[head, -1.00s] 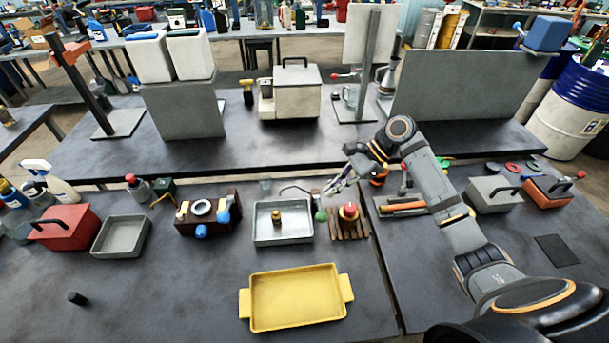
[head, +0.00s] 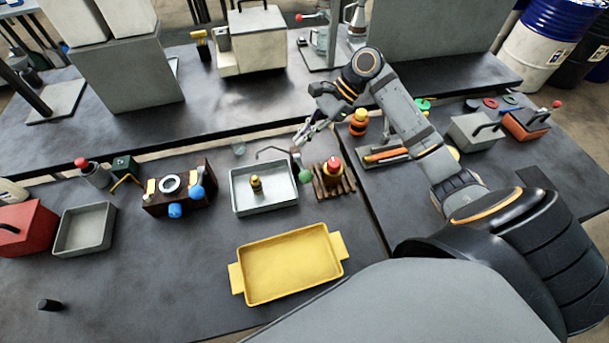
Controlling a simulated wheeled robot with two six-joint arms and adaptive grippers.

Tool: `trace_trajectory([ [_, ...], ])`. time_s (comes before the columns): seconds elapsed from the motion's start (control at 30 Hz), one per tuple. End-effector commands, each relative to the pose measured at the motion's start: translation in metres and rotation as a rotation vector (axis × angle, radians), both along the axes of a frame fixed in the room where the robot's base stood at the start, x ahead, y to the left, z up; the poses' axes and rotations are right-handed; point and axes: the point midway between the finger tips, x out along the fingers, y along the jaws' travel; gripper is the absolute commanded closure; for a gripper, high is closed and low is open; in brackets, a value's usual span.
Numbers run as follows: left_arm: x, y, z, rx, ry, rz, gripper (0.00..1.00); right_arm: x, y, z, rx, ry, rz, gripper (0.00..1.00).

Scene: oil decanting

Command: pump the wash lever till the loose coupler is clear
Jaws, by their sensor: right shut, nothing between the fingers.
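A brass-coloured coupler (head: 257,184) stands upright in a square metal wash tray (head: 236,206). My right gripper (head: 301,138) is shut and empty, just above and behind the lever. I cannot tell whether its tips touch the lever's upper end. Whether the coupler has dirt on it is too small to see. My left gripper is not in view.
A wooden rack (head: 322,190) with a red-topped brass part (head: 334,170) is right of the lever. A yellow tray (head: 290,264) lies in front. A brown fixture (head: 180,202) with blue knobs stands left. An orange-handled tool (head: 386,154) lies under my right forearm.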

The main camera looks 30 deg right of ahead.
Motion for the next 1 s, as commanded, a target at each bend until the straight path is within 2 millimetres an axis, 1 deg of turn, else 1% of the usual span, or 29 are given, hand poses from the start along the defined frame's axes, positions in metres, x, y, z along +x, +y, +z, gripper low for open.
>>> trace_trajectory([
  [0.03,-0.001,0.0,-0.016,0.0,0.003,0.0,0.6,-0.002,0.0,-0.014,-0.001,0.0,0.0,1.0],
  [0.13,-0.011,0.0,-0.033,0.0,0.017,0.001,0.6,-0.007,0.001,-0.023,-0.002,-0.001,0.001,1.0],
  [0.27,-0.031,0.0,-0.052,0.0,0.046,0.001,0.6,-0.012,0.003,-0.034,-0.002,0.0,0.001,1.0],
  [0.33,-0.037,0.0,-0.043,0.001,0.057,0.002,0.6,-0.016,0.004,-0.034,0.0,0.004,0.0,1.0],
  [0.4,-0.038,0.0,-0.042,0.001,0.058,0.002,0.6,-0.019,0.005,-0.04,0.0,0.004,0.0,1.0],
  [0.6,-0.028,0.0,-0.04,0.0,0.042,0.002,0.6,-0.024,0.006,-0.049,0.001,0.002,0.001,1.0],
  [0.73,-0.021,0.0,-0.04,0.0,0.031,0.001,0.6,-0.024,0.007,-0.051,0.001,0.001,0.0,1.0],
  [1.0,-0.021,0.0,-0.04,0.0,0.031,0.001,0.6,-0.024,0.006,-0.051,0.001,0.001,0.001,1.0],
])
